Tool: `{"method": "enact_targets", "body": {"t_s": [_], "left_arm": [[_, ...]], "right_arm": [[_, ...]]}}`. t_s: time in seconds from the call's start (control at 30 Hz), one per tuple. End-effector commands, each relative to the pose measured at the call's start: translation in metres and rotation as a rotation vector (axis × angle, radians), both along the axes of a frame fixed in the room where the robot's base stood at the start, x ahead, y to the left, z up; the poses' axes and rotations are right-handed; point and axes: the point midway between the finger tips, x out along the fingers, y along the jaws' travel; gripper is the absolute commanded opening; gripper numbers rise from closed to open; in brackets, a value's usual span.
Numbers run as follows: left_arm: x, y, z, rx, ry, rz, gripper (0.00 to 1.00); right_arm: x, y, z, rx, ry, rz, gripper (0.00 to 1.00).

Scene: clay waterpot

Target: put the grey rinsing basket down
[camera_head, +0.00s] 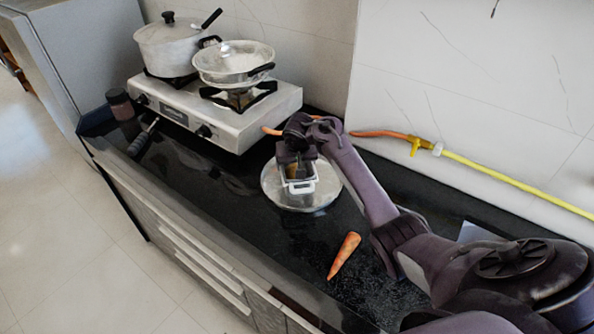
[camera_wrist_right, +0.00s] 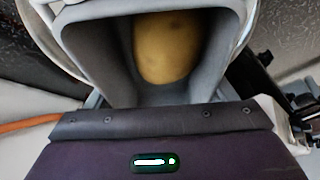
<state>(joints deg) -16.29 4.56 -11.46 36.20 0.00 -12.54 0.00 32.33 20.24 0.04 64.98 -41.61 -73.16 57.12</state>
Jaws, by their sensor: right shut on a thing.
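The grey rinsing basket (camera_head: 301,187) is in the middle of the head view, over a round silver plate (camera_head: 277,197). I cannot tell whether it touches the plate or hangs just above it. My right gripper (camera_head: 296,160) is shut on the basket at its far side, coming down from above. In the right wrist view the basket (camera_wrist_right: 95,45) fills the upper middle, and a yellow-brown potato (camera_wrist_right: 172,48) lies inside it. The fingertips are hidden in the wrist view. My left gripper is not in view.
A carrot (camera_head: 344,255) lies on the black counter (camera_head: 225,200) in front of the plate. A gas stove (camera_head: 215,115) with a pot (camera_head: 170,48) and a pan (camera_head: 232,65) stands at the back left. A yellow hose (camera_head: 520,182) runs along the wall.

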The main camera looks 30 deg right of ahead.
Motion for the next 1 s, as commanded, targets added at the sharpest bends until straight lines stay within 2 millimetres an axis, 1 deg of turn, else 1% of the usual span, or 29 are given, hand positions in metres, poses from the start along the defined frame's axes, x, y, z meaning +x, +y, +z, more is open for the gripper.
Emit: {"method": "enact_targets", "body": {"t_s": [0.03, 0.1, 0.2, 0.3, 0.47, 0.67, 0.7, 0.83, 1.0], "left_arm": [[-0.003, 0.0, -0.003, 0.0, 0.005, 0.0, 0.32], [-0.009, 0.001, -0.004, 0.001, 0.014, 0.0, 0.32], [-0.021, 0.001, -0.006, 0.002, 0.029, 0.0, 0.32], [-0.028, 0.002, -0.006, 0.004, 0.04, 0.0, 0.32], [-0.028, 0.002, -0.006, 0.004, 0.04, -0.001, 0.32], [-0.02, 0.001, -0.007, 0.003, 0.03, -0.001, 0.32], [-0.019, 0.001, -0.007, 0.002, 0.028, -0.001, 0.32], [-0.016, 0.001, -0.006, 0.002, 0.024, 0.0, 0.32], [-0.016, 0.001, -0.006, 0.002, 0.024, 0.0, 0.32]], "right_arm": [[0.0, 0.0, -0.01, -0.001, 0.003, 0.0, 0.49], [0.0, 0.0, -0.02, -0.001, 0.003, -0.001, 0.49], [0.001, 0.0, -0.027, -0.001, 0.0, 0.0, 0.49], [0.002, 0.0, -0.027, 0.0, 0.0, -0.001, 0.49], [0.001, 0.0, -0.027, 0.001, 0.0, 0.0, 0.49], [0.001, 0.001, -0.033, 0.001, 0.001, 0.0, 0.49], [0.0, 0.001, -0.033, 0.001, 0.003, 0.001, 0.82], [0.001, 0.001, -0.033, 0.001, 0.003, 0.001, 0.99], [0.001, 0.001, -0.033, 0.001, 0.003, 0.001, 0.99]]}}
